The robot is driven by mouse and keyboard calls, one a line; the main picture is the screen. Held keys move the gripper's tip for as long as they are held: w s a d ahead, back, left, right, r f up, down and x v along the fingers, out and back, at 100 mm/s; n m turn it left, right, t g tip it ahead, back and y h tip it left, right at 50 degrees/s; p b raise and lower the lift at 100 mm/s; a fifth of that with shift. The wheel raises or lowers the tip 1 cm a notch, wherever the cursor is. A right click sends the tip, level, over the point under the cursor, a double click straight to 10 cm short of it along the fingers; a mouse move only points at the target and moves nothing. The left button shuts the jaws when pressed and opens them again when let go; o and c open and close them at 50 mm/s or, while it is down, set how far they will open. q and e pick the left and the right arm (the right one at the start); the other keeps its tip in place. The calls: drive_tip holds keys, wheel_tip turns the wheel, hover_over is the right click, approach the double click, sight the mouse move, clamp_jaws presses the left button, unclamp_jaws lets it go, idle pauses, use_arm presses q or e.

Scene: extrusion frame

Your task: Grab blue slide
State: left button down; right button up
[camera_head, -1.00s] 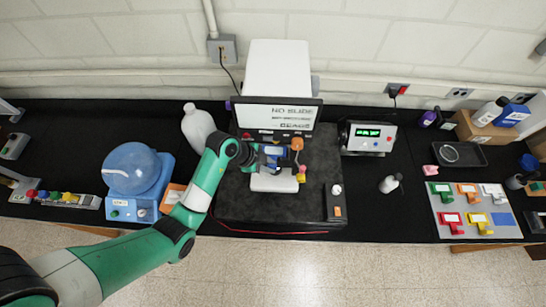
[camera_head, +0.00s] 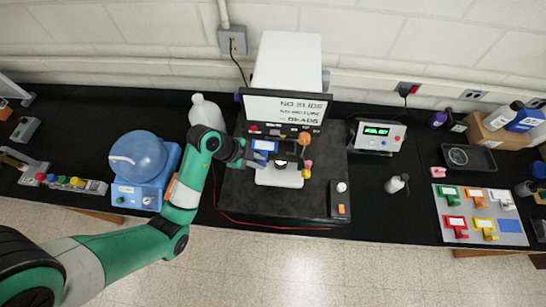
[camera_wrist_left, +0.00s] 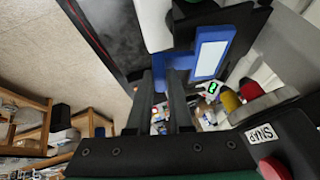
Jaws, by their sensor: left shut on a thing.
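The blue slide (camera_head: 264,145), with a pale label, is at the left front of the microscope (camera_head: 282,175) in the head view. My left gripper (camera_head: 248,155) is shut on it from the left. In the left wrist view the slide (camera_wrist_left: 212,52) extends from between the two dark fingers (camera_wrist_left: 160,88) by its blue tab. The slide appears beside the stage; whether it touches the stage is hard to tell. My right gripper is not in view.
The microscope's screen (camera_head: 287,109) reads "NO SLIDE". At right are a green-lit box (camera_head: 376,136) and a grey board (camera_head: 447,222) with several coloured slides.

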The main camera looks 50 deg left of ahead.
use_arm(q)
drive_tip(key=s+a, duration=0.4)
drive_tip(key=s, duration=0.7)
drive_tip(key=shift+s+a+b, duration=0.25)
drive_tip(key=shift+a+b, duration=0.1)
